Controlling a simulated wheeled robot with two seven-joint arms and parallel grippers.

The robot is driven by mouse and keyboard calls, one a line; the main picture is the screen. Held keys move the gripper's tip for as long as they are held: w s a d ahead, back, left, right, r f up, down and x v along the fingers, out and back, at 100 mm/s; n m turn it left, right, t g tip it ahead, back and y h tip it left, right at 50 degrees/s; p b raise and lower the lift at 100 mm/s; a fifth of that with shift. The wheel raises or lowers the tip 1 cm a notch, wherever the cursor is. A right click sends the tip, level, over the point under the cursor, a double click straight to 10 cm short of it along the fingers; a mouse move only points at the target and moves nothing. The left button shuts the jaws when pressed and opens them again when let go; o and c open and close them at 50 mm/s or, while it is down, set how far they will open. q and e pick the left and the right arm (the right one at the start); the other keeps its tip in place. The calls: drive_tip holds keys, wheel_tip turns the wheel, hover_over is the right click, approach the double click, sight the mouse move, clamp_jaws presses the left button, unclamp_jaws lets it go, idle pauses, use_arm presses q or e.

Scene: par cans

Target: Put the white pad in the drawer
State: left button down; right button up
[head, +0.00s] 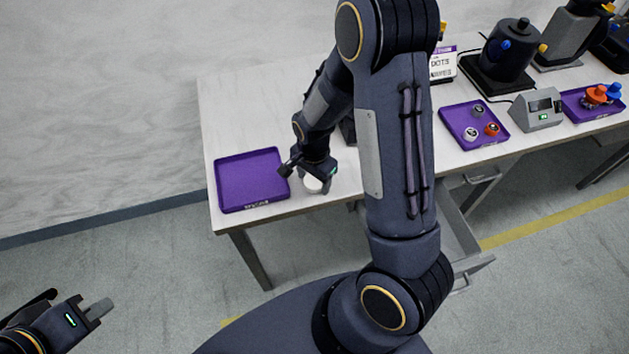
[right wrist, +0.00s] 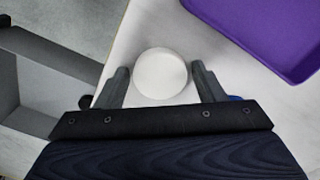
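The white pad (head: 313,184) is a small round white disc near the table's front edge, just right of the empty purple tray. In the right wrist view the pad (right wrist: 160,74) lies between the two fingers of my right gripper (right wrist: 160,84), with a narrow gap on each side. My right gripper (head: 308,174) is open just above the table and partly covers the pad in the head view. A grey drawer (head: 462,238) is pulled out under the table, partly hidden by my right arm. My left gripper (head: 72,302) is open and empty over the floor, lower left.
The table (head: 235,95) is white. A purple tray (head: 250,180) stands at its left end. Another tray (head: 460,135) with small round items, a grey device (head: 537,110) and dark machines stand further right. In the right wrist view the drawer (right wrist: 30,85) shows at left.

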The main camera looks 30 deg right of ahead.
drive_tip(key=c, duration=0.7)
drive_tip(key=shift+r, duration=0.1)
drive_tip(key=shift+c, duration=0.2)
